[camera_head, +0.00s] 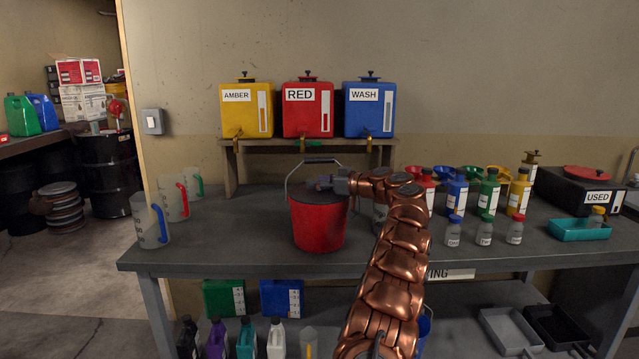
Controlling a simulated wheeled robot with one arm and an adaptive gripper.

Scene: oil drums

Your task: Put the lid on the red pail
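The red pail (320,227) stands upright on the dark workbench, left of the middle, with its wire handle (287,180) raised and a dark grip at the top. Its top shows as a dark disc (312,198); I cannot tell whether this is a dark lid or the shaded opening. My gripper (322,183) reaches in from the right, just over the top of the pail and inside the handle's arch. The fingers are small and dark against the pail, so I cannot tell their opening or whether they touch or hold anything.
A shelf behind the pail carries the yellow AMBER (246,117), red RED (307,120) and blue WASH (368,120) tanks. Measuring jugs (150,222) stand left. Several bottles (487,195), a teal tray (578,230) and a black USED box (575,190) stand right.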

